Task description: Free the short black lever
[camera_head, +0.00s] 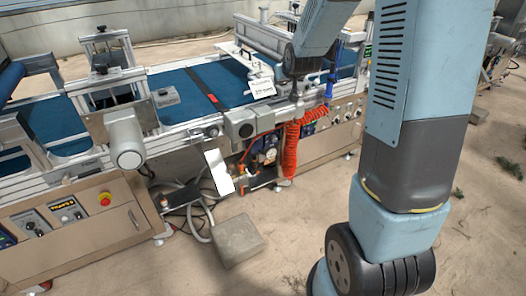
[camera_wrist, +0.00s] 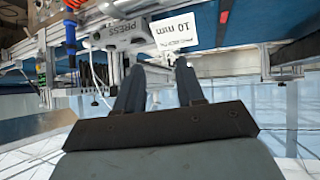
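I cannot make out the short black lever for certain in either view. A white tag (camera_head: 262,86) also stands on the machine (camera_head: 190,84) in the head view. My gripper (camera_wrist: 159,66) is open, with a clear gap between its two dark fingers. Nothing is seen held between them. The fingertips appear just short of the tag and block, though the exact distance is unclear. In the head view, my arm covers most of the gripper.
A coiled red hose (camera_head: 291,148) hangs at the machine's front, below my wrist. A grey motor box (camera_head: 250,122) juts out to its left. A blue handle (camera_head: 329,86) stands to the right. A grey block (camera_head: 237,240) lies on the floor, which is mostly clear.

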